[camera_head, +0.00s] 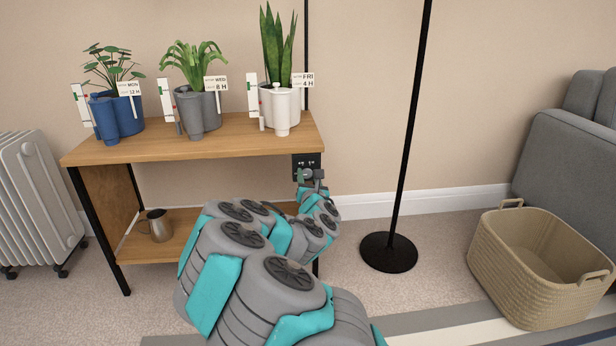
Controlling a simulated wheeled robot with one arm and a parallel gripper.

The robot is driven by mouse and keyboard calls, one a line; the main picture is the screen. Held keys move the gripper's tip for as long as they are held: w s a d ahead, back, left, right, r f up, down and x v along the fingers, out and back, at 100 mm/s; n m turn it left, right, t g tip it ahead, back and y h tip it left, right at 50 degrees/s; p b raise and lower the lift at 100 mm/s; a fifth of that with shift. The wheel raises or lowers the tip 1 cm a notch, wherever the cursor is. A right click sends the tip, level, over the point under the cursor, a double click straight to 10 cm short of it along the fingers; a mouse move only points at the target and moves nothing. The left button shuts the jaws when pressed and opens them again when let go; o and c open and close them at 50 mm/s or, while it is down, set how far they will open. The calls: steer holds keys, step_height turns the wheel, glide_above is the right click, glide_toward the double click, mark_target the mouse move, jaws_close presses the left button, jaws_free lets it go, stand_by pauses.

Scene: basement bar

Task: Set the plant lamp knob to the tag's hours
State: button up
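A small black control box (306,160) is at the right end of the wooden shelf, just below its top. Small light marks show on its face, but the knob and its setting are too small to make out. My gripper (311,174) is at the lower part of this box; I cannot tell whether it touches it or whether its fingers are open. Three plant tags stand above: the blue pot's tag (130,89) seems to read MON 12 H, the grey pot's tag (216,84) WED 8 H, and the white pot's tag (303,80) FRI 4 H.
The wooden shelf (190,146) holds three potted plants, with a metal jug (158,226) on its lower board. A black floor-lamp base (389,252) and pole stand to the right. A woven basket (530,265) sits before a grey sofa (570,150). A radiator (38,200) is left.

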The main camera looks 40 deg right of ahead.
jaws_close()
